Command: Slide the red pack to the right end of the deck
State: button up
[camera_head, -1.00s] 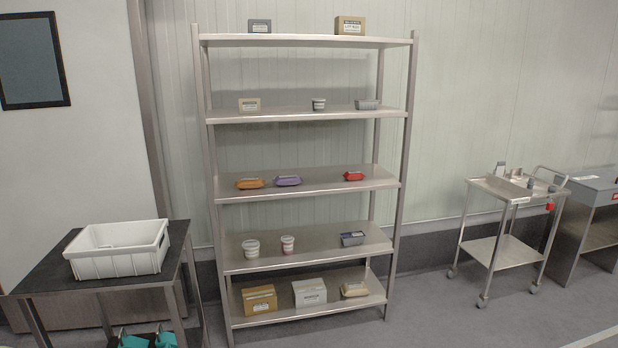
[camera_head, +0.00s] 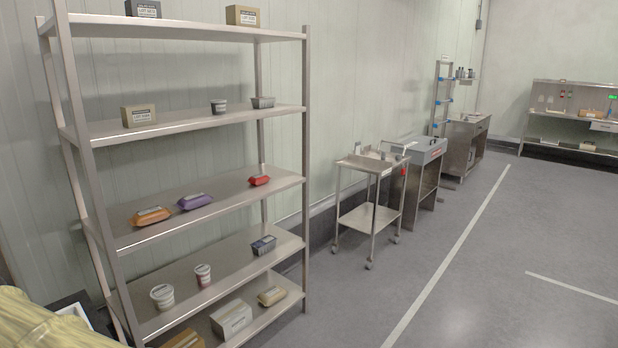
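A small red pack (camera_head: 260,180) lies on the middle shelf of the metal rack, towards that shelf's right end. A purple pack (camera_head: 195,201) and an orange pack (camera_head: 151,216) lie to its left on the same middle shelf (camera_head: 228,195). No conveyor deck can be made out in view. My gripper is not in view.
The steel rack (camera_head: 305,130) fills the left side, with boxes and tubs on its other shelves. A steel trolley (camera_head: 357,219) and a grey cabinet (camera_head: 425,152) stand along the wall. A bench (camera_head: 570,150) stands far right. The floor (camera_head: 480,280) at right is open.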

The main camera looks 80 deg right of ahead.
aim_at(258, 180)
jog(key=z, duration=0.75)
jog(key=i, duration=0.9)
jog(key=z, duration=1.4)
jog(key=i, duration=0.3)
jog(key=z, duration=0.3)
